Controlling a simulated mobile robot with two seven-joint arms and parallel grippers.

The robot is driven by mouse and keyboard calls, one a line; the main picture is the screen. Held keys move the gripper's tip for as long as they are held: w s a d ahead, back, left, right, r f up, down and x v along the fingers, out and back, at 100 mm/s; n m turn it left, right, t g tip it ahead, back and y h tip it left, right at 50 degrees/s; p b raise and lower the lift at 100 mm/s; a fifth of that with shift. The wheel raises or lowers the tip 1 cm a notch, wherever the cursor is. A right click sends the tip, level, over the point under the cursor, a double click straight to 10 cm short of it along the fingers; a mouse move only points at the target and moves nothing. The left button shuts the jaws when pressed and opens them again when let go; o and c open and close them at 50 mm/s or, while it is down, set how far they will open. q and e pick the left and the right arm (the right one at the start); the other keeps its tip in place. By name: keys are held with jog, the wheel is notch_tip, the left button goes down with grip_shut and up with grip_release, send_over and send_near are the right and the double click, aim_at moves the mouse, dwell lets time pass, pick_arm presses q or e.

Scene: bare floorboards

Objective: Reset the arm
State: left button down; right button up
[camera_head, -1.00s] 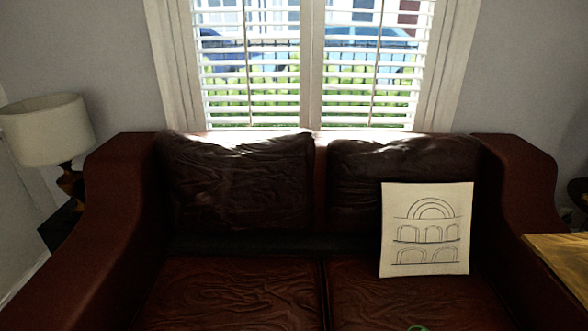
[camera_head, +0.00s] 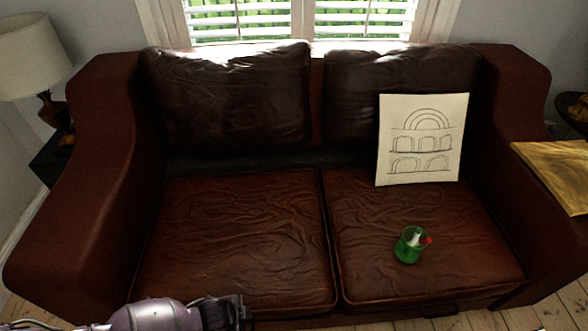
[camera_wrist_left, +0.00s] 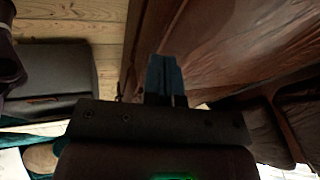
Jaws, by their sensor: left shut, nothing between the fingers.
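My left arm comes in at the bottom left of the head view, with my left gripper (camera_head: 238,308) in front of the sofa's (camera_head: 70,235) front edge. In the left wrist view the two blue-tipped fingers of the left gripper (camera_wrist_left: 164,72) are together, with nothing between them. My right arm and right gripper are in neither view.
A green cup (camera_head: 408,248) holding something white and red stands on the right seat cushion. A drawing (camera_head: 421,140) leans on the right backrest. A lamp (camera_head: 30,55) is at left, a wooden tabletop (camera_head: 560,172) at right. The left seat cushion is clear.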

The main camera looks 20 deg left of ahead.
pick_arm(q)
jog(key=w+d+r+n+t+h+p, duration=0.1)
jog(key=d+r+n+t+h+p, duration=0.15)
jog(key=r, duration=0.65)
jog(key=w+d+r+n+t+h+p, duration=0.1)
jog(key=w+d+r+n+t, duration=0.2)
jog(key=r, duration=0.7)
jog(key=s+a+r+n+t+y+p, duration=0.2)
jog(key=s+a+r+n+t+y, duration=0.15)
jog(key=s+a+r, duration=0.4)
jog(key=s+a+f+n+g+y+p, duration=0.1)
jog(key=s+a+n+g, duration=0.1)
jog(key=s, duration=0.5)
jog(key=shift+s+a+n+y+p, duration=0.25)
jog(key=shift+a+n+y, duration=0.2)
jog(key=shift+a, duration=0.45)
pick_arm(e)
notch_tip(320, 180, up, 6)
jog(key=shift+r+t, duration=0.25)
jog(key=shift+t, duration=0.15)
pick_arm(q)
jog(key=shift+w+f, duration=0.1)
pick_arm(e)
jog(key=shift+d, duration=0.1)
